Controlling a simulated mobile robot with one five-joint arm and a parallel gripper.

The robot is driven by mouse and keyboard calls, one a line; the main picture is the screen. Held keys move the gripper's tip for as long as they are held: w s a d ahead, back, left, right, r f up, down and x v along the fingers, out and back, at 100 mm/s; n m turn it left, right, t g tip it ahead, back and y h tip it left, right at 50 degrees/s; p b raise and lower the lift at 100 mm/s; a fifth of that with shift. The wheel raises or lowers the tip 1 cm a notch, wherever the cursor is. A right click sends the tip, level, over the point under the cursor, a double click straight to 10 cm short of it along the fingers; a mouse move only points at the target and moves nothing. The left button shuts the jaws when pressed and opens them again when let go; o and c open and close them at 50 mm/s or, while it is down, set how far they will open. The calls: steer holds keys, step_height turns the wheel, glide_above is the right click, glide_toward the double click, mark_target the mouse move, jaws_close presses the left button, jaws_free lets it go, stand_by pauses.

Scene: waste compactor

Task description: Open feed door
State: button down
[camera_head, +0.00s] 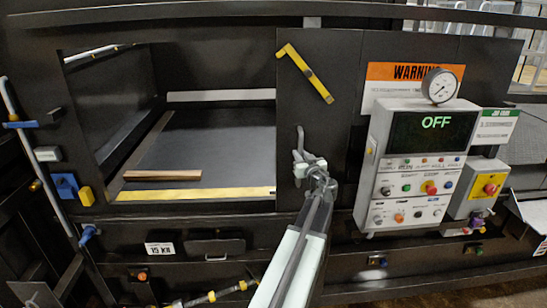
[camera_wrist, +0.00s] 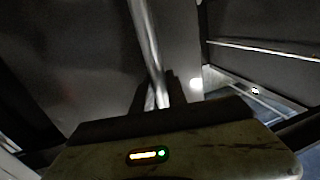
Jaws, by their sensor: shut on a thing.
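The feed door (camera_head: 330,125) is a dark flat panel to the right of a wide open feed opening in the head view. A slim metal handle (camera_head: 299,135) stands upright on the door's left part. My gripper (camera_head: 306,166) is at the lower part of this handle. In the wrist view the handle (camera_wrist: 147,45) is a shiny bar running down between my gripper's fingers (camera_wrist: 158,95), which are shut on it. The lower end of the handle is partly hidden by my gripper.
The opening has a yellow sill strip (camera_head: 195,193), and a brown wooden plank (camera_head: 162,175) lies inside. A yellow latch-like bar (camera_head: 306,74) sits at the door's top. A control panel (camera_head: 417,165) reading OFF, with a gauge (camera_head: 440,86), stands to the right.

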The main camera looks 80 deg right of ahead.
steer(key=s, duration=0.3)
steer(key=s+d, duration=0.1)
steer(key=s, duration=0.1)
steer(key=s+d, duration=0.1)
steer(key=s, duration=0.2)
steer(key=shift+s, duration=0.3)
steer(key=c, duration=1.3)
jaws_free()
steer(key=shift+d, duration=0.1)
glide_toward(318, 148)
steer(key=v, duration=0.3)
steer(key=shift+w, duration=0.1)
